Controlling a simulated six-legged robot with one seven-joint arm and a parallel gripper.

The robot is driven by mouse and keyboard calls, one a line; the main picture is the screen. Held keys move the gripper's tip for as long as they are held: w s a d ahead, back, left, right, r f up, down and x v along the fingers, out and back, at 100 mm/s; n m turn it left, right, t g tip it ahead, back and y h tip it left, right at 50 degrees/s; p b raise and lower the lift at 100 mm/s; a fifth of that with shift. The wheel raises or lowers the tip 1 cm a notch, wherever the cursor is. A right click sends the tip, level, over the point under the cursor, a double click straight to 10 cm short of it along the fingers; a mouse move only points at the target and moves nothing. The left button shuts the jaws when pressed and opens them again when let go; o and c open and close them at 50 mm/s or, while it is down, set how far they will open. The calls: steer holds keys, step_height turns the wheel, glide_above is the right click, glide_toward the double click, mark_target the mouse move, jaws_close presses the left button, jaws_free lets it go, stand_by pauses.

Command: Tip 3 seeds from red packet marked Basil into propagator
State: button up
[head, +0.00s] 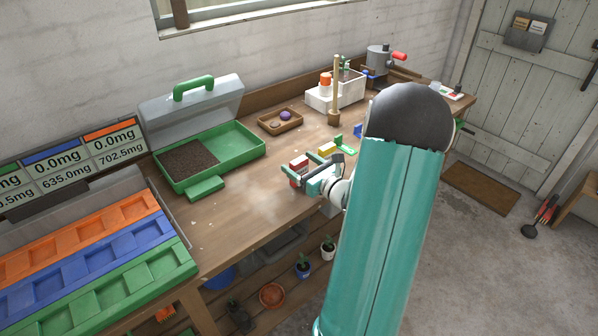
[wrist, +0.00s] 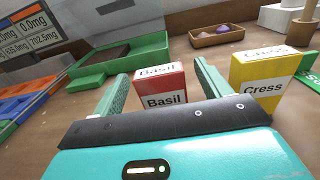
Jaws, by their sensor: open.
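The red packet marked Basil (wrist: 165,84) stands upright on the bench. In the head view the red packet (head: 298,163) is partly hidden by my gripper (head: 311,176). In the wrist view my gripper (wrist: 160,72) is open, with one finger on each side of the packet and gaps showing beside it. The green propagator (head: 240,150) sits on the bench to the left, with dark soil (head: 187,160) in its left part. Its clear lid (head: 195,100) with a green handle stands raised behind. No loose seeds can be made out.
A yellow packet marked Cress (wrist: 264,80) stands close right of my gripper's right finger. A wooden tray (head: 265,128) and a white caddy (head: 348,97) stand behind. Coloured compartment trays (head: 100,260) and displays (head: 75,158) are at left. The bench between propagator and packet is clear.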

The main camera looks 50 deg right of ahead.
mark_target(295, 160)
steer(key=w, duration=0.3)
steer(key=shift+d, duration=0.15)
steer(key=c, duration=1.1)
steer(key=shift+o, duration=0.2)
steer(key=shift+r, duration=0.15)
